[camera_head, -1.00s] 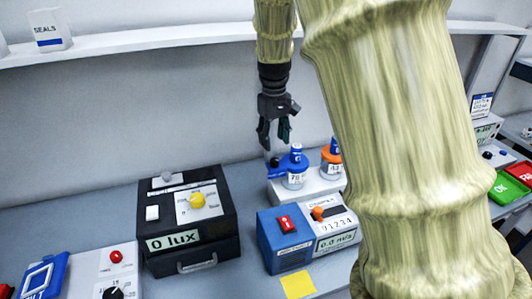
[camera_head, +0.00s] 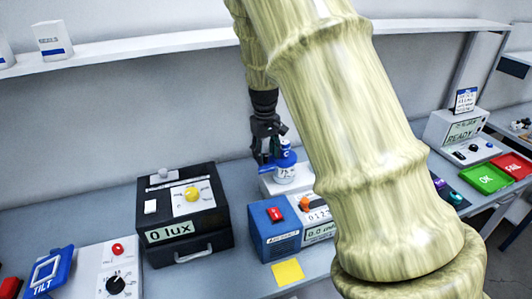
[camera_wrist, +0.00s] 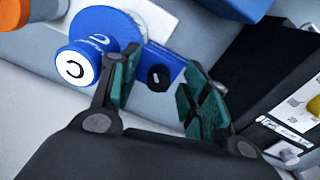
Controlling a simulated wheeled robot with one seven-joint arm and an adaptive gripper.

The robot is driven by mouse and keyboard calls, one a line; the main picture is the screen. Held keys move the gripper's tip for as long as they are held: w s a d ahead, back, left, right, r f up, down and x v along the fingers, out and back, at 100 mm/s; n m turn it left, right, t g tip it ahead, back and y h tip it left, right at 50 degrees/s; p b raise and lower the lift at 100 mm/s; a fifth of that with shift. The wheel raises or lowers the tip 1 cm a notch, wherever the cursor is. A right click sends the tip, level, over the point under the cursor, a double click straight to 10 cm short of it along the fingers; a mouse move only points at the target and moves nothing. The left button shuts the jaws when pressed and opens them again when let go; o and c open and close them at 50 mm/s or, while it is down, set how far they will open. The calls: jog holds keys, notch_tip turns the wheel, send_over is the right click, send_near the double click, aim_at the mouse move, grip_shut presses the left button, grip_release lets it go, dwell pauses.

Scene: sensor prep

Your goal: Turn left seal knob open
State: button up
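The left seal unit (camera_head: 284,172) is a blue-topped vessel with a pale body and a blue cap. In the wrist view its round blue cap (camera_wrist: 76,68) carries a white disc marked C. A blue arm beside the cap ends in a small dark knob (camera_wrist: 158,78). My gripper (camera_wrist: 161,66) is open, with one green-padded finger on each side of the knob. The left finger is close to the cap; I cannot tell whether it touches. In the head view my gripper (camera_head: 266,150) is at the left side of the blue top, which it partly hides.
The black lux box (camera_head: 185,215) stands to the left. The blue and white airflow unit (camera_head: 275,232) stands in front, with a yellow note (camera_head: 287,272) before it. An orange part (camera_wrist: 14,13) is at the wrist view's corner. My arm hides the area right of the seal unit.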

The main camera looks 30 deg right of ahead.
jog(key=shift+w+a+f, duration=0.1)
jog(key=shift+w+f, duration=0.65)
jog(key=shift+w, duration=0.25)
jog(key=c, duration=0.7)
jog(key=shift+c, duration=0.8)
jog(key=shift+s+r, duration=0.1)
jog(key=shift+s, duration=0.1)
